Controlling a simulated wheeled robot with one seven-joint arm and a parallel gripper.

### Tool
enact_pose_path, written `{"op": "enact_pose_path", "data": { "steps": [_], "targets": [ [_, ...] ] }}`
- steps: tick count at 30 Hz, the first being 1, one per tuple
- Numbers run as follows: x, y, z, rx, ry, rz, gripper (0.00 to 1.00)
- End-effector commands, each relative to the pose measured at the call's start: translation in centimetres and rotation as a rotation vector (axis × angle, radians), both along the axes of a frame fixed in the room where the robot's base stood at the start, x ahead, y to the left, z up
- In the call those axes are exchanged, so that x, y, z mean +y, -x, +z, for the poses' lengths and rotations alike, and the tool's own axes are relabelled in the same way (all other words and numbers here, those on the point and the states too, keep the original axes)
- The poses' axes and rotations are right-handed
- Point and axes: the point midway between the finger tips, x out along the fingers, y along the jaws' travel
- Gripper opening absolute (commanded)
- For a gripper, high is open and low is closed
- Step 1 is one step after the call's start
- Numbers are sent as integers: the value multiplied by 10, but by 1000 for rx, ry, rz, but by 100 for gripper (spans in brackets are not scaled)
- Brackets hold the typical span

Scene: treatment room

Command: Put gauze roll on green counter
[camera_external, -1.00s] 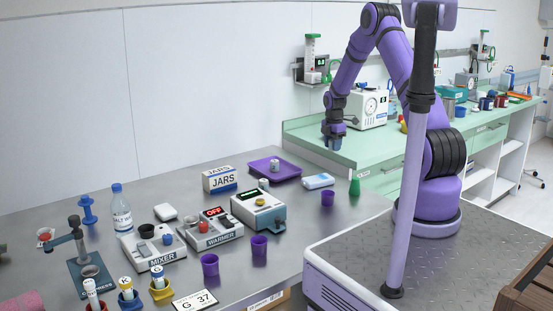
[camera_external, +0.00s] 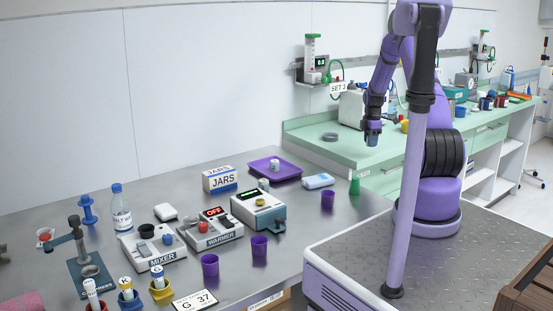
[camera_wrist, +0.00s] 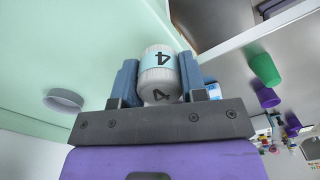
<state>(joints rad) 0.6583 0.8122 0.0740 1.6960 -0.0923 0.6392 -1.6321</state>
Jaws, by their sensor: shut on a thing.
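My gripper (camera_external: 372,138) is over the green counter (camera_external: 335,152), near its front edge. In the wrist view my gripper (camera_wrist: 157,82) is shut on a small white cylinder marked 4 (camera_wrist: 158,62), which looks like a jar with a pale blue label. A white-and-blue rounded thing (camera_external: 318,181) lies on the steel table and may be the gauze roll; I cannot be sure. The green counter also shows in the wrist view (camera_wrist: 60,45), with bare surface beside the held cylinder.
A grey round dish (camera_external: 330,137) sits on the counter, left of my gripper. A white device (camera_external: 351,108) stands behind it. A purple tray (camera_external: 290,172), a green cup (camera_external: 355,187) and purple cups (camera_external: 327,199) stand on the steel table.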

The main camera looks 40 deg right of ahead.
Motion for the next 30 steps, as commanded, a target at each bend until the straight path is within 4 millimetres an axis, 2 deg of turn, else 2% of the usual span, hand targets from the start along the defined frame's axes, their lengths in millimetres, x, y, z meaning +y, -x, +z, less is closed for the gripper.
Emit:
{"op": "enact_pose_path", "data": {
  "steps": [1, 6, 13, 20, 30],
  "targets": [
    [-6, -12, -2, -2, 1, 1, 17],
    [-25, -45, -6, -2, 1, 2, 17],
    [-45, -80, -9, -1, 0, 1, 17],
    [-51, -91, -11, 0, -1, 2, 17],
    [-52, -91, -45, 0, -1, 2, 17]
  ]
}}
